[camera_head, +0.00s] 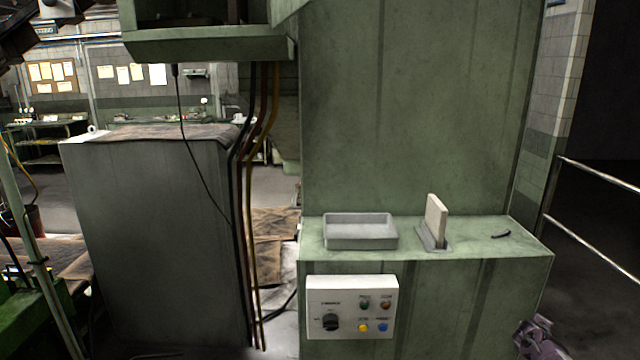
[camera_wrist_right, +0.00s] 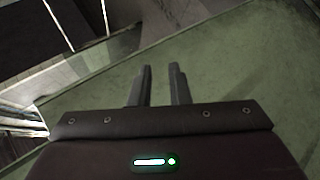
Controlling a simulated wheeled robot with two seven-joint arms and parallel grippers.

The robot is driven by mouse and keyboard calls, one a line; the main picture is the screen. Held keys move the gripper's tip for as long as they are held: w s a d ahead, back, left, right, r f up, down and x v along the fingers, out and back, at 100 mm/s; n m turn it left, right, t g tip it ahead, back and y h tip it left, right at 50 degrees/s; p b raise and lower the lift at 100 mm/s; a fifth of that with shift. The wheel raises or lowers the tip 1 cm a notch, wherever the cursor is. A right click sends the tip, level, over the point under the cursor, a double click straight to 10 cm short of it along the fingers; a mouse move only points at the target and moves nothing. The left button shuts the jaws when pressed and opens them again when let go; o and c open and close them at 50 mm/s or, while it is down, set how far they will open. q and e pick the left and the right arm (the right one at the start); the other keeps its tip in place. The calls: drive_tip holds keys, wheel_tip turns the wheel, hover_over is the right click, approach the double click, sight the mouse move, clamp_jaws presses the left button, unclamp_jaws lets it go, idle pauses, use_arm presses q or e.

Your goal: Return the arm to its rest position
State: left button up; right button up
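My right gripper (camera_wrist_right: 160,70) shows in the right wrist view with its two dark fingers apart and nothing between them. Green machine surface lies beyond the fingertips. A part of my right arm shows at the bottom right edge of the head view, beside the front right corner of the green ledge (camera_head: 470,250) and apart from the things on it. My left gripper cannot be made out in either view.
A grey tray (camera_head: 360,243), a pale plate in a holder (camera_head: 437,217) and a small dark item (camera_head: 501,234) are on the ledge. A control panel (camera_head: 351,307) is on its front. Cables (camera_head: 250,200) hang left; a railing (camera_head: 600,190) runs at right.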

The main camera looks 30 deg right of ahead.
drive_tip(key=s+a+f+n+y, duration=0.1)
drive_tip(key=s+a+f+n, duration=0.1)
drive_tip(key=s+f, duration=0.5)
drive_tip(key=s+a+f+n, duration=0.25)
drive_tip(key=s+f, duration=0.25)
drive_tip(key=s, duration=0.5)
drive_tip(key=s+a+f+y, duration=0.2)
drive_tip(key=s+a+f, duration=0.2)
drive_tip(key=a+f, duration=0.6)
drive_tip(key=s+a+f+m+y, duration=0.1)
drive_tip(key=a+f, duration=0.4)
drive_tip(key=a, duration=0.3)
drive_tip(key=s+a+f+g+y, duration=0.15)
drive_tip(key=a+f, duration=0.25)
drive_tip(key=a, duration=0.5)
drive_tip(key=s+a+f+m+y, duration=0.1)
drive_tip(key=s+a+f+y, duration=0.1)
drive_tip(key=a+f, duration=0.45)
drive_tip(key=a+f+m+y, duration=0.1)
drive_tip(key=a+f+y, duration=0.15)
drive_tip(key=a, duration=2.35)
wheel_tip(320, 180, down, 12)
drive_tip(key=b, duration=1.2)
drive_tip(key=shift+s+y, duration=0.3)
drive_tip(key=shift+s, duration=0.05)
